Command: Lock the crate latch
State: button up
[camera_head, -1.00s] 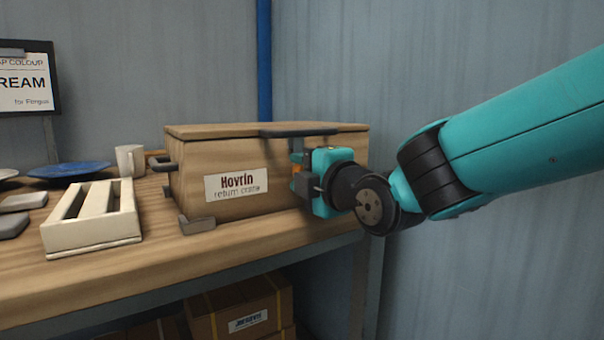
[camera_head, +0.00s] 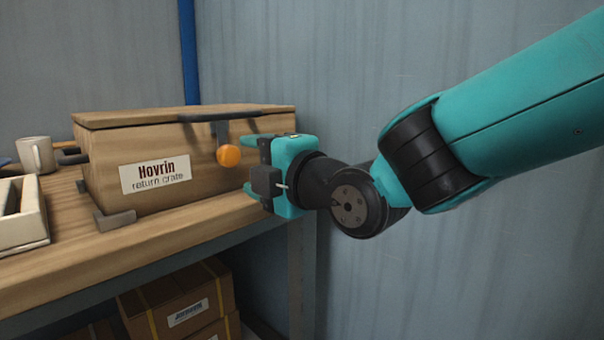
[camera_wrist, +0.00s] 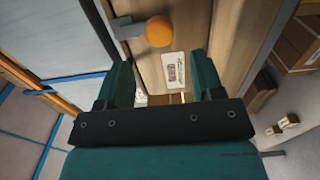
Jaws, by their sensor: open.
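The wooden crate (camera_head: 215,165) stands on the bench with its lid (camera_head: 150,117) down. The latch is a dark grey plate with an orange ball knob (camera_head: 228,156) on the crate's front, under a dark bar at the lid edge. The knob also shows in the wrist view (camera_wrist: 159,31), at the top, beyond the fingers. My gripper (camera_head: 257,165) is open and empty, just right of the knob and apart from it. In the wrist view its two teal fingers (camera_wrist: 164,82) are spread, with the crate's label between and beyond them.
A pale slatted rack (camera_head: 22,232) and a white mug (camera_head: 36,154) are left of the crate. A grey bracket (camera_head: 116,220) sits at the crate's lower front corner. Cardboard boxes (camera_head: 182,303) are on the shelf below.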

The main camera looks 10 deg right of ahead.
jog(key=v, duration=1)
jog(key=shift+b, duration=0.4)
jog(key=s+d+f+m+g+h, duration=0.1)
jog(key=s+f+m+g+h, duration=0.25)
jog(key=f+m+g, duration=0.5)
jog(key=s+d+f+m+g+h, duration=0.1)
jog(key=s+d+f+m+g, duration=0.15)
jog(key=s+m, duration=0.25)
jog(key=s+d+f+m+g+h, duration=0.1)
jog(key=s+d+f+m+g, duration=0.1)
jog(key=s+f+m+g, duration=0.3)
notch_tip(320, 180, up, 33)
jog(key=t+p, duration=0.1)
jog(key=p, duration=3.1)
jog(key=shift+s+p, duration=0.2)
jog(key=shift+p, duration=0.15)
